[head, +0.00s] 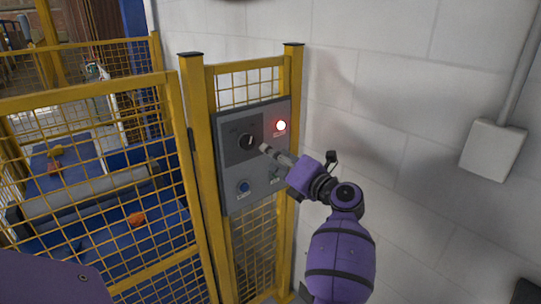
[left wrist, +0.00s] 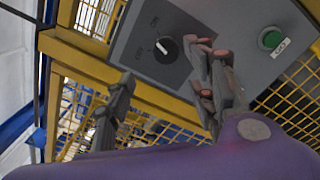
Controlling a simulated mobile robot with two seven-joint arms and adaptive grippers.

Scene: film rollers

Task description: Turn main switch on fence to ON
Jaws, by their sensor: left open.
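The main switch is a round black knob (head: 246,141) with a pale pointer, on a dark plate of the grey control panel (head: 231,170) fixed in the yellow fence. The left wrist view shows the knob (left wrist: 167,50) beyond the gap between my fingers, nearer the right-hand finger. The marks beside it are too small to read surely. My left gripper (head: 264,148) is just right of the knob in the head view. It is open and empty in the left wrist view (left wrist: 163,68); contact with the knob cannot be told. My right gripper is not in view.
A red lamp (head: 281,125) glows on the panel. A blue button (head: 243,186) is below the knob; a green button (left wrist: 270,38) shows in the left wrist view. Yellow fence posts (head: 291,75) border the panel. A white wall stands right, with a pale box (head: 492,148).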

